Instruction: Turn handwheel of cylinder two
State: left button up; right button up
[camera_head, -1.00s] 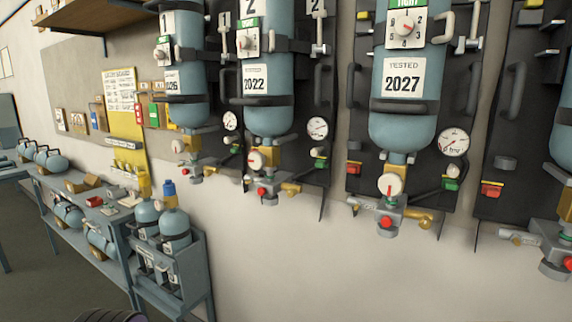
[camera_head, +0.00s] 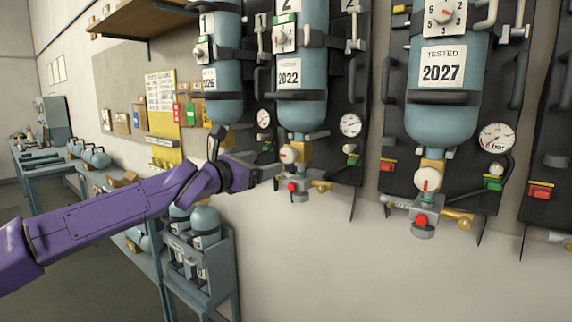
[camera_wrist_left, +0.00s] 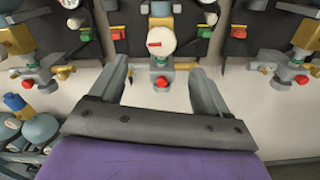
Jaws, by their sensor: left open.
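Cylinder two (camera_head: 302,90) is a blue-grey bottle with a 2022 tag, upright on a dark wall panel. Below it is a brass and grey valve with a round cream handwheel (camera_head: 288,154) bearing a red mark, and a red knob (camera_head: 292,187). In the left wrist view, the cream handwheel (camera_wrist_left: 161,40) and red knob (camera_wrist_left: 162,82) appear centred ahead of the fingers. My left gripper (camera_head: 268,173), on a purple arm, is beside this valve at its left. In the wrist view the gripper (camera_wrist_left: 159,66) is open and empty; contact cannot be told. My right gripper is out of view.
A neighbouring cylinder tagged 2027 (camera_head: 440,110) hangs to the right, with its own valve and gauge (camera_head: 496,137). Cylinder one (camera_head: 222,70) hangs to the left. A blue-grey rack (camera_head: 235,262) with bottles stands below. The wall at lower right is clear.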

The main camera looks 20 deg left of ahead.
aim_at(286, 156)
pick_arm(q)
jog(key=p+x, duration=0.3)
jog(key=x, duration=0.6)
jog(key=shift+w+d+r, duration=0.15)
jog(key=shift+w+d, duration=0.05)
jog(key=shift+w, duration=0.1)
jog(key=shift+w+d, duration=0.15)
jog(key=shift+w, duration=0.3)
jog(key=c, duration=1)
